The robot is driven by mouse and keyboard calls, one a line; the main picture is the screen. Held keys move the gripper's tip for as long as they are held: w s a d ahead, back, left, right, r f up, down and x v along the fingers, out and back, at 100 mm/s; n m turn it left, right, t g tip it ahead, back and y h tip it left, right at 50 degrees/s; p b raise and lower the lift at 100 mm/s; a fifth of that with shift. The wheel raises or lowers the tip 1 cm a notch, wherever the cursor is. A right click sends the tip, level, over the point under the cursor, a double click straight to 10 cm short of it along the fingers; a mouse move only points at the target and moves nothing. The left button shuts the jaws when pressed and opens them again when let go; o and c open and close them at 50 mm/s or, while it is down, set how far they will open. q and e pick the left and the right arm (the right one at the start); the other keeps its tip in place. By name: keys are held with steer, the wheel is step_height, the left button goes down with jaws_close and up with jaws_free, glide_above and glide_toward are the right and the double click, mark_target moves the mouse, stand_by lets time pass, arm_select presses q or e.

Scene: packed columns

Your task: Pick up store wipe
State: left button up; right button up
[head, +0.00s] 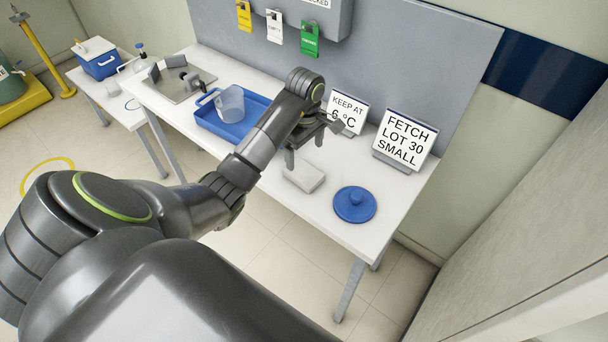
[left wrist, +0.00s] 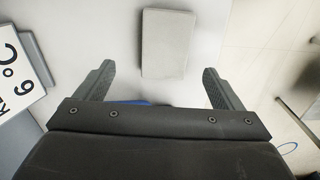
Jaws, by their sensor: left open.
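A pale grey-white flat block, which looks like the wipe (head: 303,175), lies on the white table near its front edge. In the left wrist view the wipe (left wrist: 167,43) lies ahead of the fingertips, roughly centred between the two fingers. My left gripper (head: 306,142) is above the table just behind the wipe, and part of my arm covers the area beside it. Its fingers (left wrist: 158,78) are spread wide with nothing between them. My right gripper is not in view.
A blue round lid (head: 355,204) lies right of the wipe. A blue tray (head: 222,132) with a clear jug (head: 230,104) stands left. Signs reading "KEEP AT 6 °C" (head: 347,112) and "FETCH LOT 30 SMALL" (head: 404,140) stand along the back, close to my gripper.

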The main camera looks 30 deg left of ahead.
mark_target(304, 172)
arm_select(q)
steer(key=shift+f+b, duration=0.6)
steer(key=shift+f, duration=0.5)
steer(key=shift+s+d+f+b, duration=0.1)
steer(key=shift+s+f+b, duration=0.1)
steer(key=shift+f+b, duration=0.3)
steer(key=shift+s+f+b, duration=0.15)
steer(key=shift+f+b, duration=0.15)
steer(key=shift+f, duration=0.25)
steer(key=shift+s+f+p, duration=0.1)
steer(key=shift+f+p, duration=0.35)
steer(key=shift+f, duration=0.75)
steer(key=c, duration=1.1)
steer(key=shift+o, duration=0.2)
steer(key=shift+r, duration=0.1)
